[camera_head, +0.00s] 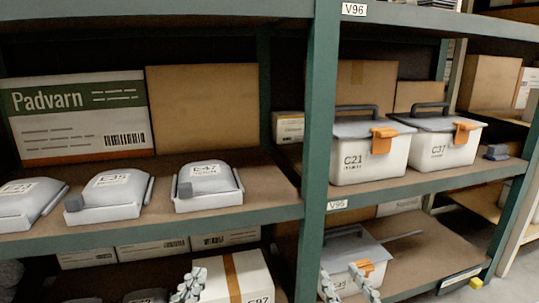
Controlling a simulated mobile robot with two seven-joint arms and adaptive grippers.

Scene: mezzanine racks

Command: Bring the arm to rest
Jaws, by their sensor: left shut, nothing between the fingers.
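My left gripper (191,284) shows at the bottom edge of the head view, left of the middle. Its fingers are together with nothing between them, in front of a taped carton (238,280). My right gripper (345,277) shows at the bottom edge, right of the middle. Its two fingers stand apart, and a white lidded box on the lower shelf shows behind them. I see no object held in it. Both arms are mostly cut off by the lower picture edge.
A green rack post (316,150) stands between two bays. The left shelf (150,165) holds white-grey bins and cartons. The right shelf (410,178) holds lidded boxes C21 (355,160) and C37 (428,150). The lower right shelf (430,250) has bare room.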

